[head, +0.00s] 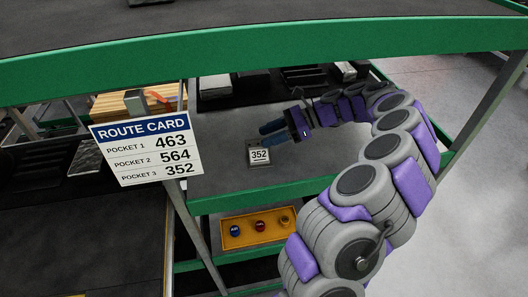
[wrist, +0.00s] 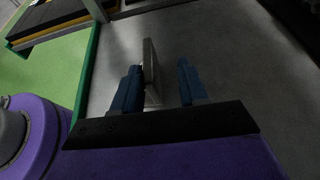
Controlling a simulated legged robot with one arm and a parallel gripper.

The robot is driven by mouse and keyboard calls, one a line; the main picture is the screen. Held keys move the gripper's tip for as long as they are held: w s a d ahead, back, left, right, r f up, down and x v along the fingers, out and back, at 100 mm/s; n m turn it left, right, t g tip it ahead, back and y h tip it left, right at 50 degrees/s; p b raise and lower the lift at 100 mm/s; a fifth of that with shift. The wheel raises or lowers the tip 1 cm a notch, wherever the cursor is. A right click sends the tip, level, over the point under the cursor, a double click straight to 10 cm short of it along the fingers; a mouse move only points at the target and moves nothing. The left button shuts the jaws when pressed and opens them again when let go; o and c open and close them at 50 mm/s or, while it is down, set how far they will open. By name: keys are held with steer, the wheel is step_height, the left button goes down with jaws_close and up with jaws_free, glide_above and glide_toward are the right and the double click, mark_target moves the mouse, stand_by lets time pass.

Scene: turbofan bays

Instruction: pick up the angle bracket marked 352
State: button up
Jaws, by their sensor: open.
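The angle bracket marked 352 (head: 259,156) stands on the grey shelf top, with its white number label facing my body. In the wrist view its grey upright plate (wrist: 150,62) shows between my two blue fingers, close to the left one. Whether it touches that finger I cannot tell. My gripper (head: 267,134) is open at the bracket, reaching in from the right; it also shows in the wrist view (wrist: 160,68). The bracket's lower part is partly hidden by the gripper in the wrist view.
A route card (head: 146,148) listing 463, 564 and 352 hangs at left. A green beam (head: 250,55) crosses above the shelf. Dark trays and blocks (head: 300,77) stand at the back. A yellow tray (head: 258,229) with three round parts sits below. The shelf around the bracket is clear.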

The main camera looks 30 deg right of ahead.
mark_target(249, 144)
steer(key=a, duration=0.5)
steer(key=a+f+b, duration=0.1)
steer(key=a, duration=0.1)
steer(key=shift+w+a+f, duration=0.1)
steer(key=shift+w+a, duration=0.05)
steer(key=shift+w, duration=0.2)
steer(key=shift+d+f, duration=0.1)
steer(key=shift+d, duration=1.05)
steer(key=shift+c, duration=1.4)
steer(key=shift+d, duration=0.45)
steer(key=c, duration=0.3)
steer(key=shift+a, duration=0.65)
jaws_close()
steer(key=shift+a, duration=0.55)
steer(key=shift+d, duration=0.1)
